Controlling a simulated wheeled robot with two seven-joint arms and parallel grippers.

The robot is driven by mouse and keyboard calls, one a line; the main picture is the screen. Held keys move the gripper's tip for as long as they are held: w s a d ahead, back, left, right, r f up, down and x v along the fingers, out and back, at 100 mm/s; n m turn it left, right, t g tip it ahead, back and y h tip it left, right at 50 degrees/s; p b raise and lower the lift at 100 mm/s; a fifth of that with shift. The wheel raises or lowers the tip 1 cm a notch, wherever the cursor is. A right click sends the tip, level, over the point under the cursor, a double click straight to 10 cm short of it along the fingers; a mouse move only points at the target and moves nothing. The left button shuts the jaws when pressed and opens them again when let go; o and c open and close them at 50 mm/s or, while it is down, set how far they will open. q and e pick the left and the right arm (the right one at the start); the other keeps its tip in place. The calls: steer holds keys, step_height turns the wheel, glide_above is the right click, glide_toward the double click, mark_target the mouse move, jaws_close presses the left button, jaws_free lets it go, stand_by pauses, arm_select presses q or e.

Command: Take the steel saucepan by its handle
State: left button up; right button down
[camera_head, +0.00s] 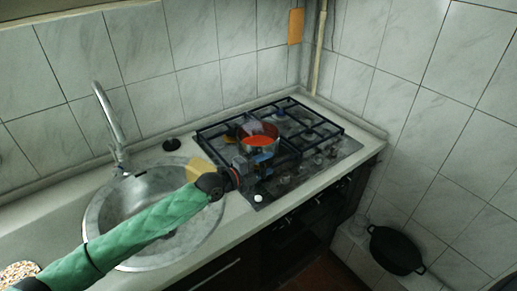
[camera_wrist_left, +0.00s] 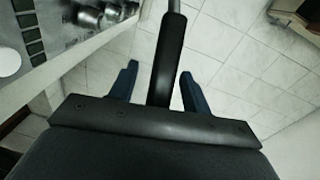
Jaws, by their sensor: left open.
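The steel saucepan (camera_head: 258,142) stands on the hob in the head view, with orange-red contents showing inside. My left gripper (camera_head: 262,163) is at its near side, in front of the pan and over the hob. In the left wrist view a long dark handle (camera_wrist_left: 171,45) runs from the top edge down between the two blue fingers of my left gripper (camera_wrist_left: 159,80). The fingers are open, with a visible gap on each side of the handle. In the head view the gripper hides the handle. My right gripper is not in view.
The black hob grate (camera_head: 325,124) surrounds the pan, with control knobs (camera_head: 318,159) to the right. A round sink (camera_head: 105,208) with a tap (camera_head: 108,115) lies at left under my arm. A yellow sponge (camera_head: 198,168) sits by its rim. A black pot (camera_head: 397,250) stands low at right.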

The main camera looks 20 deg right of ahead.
arm_select(q)
jaws_close()
stand_by(1.4)
steer(key=shift+r, duration=0.1)
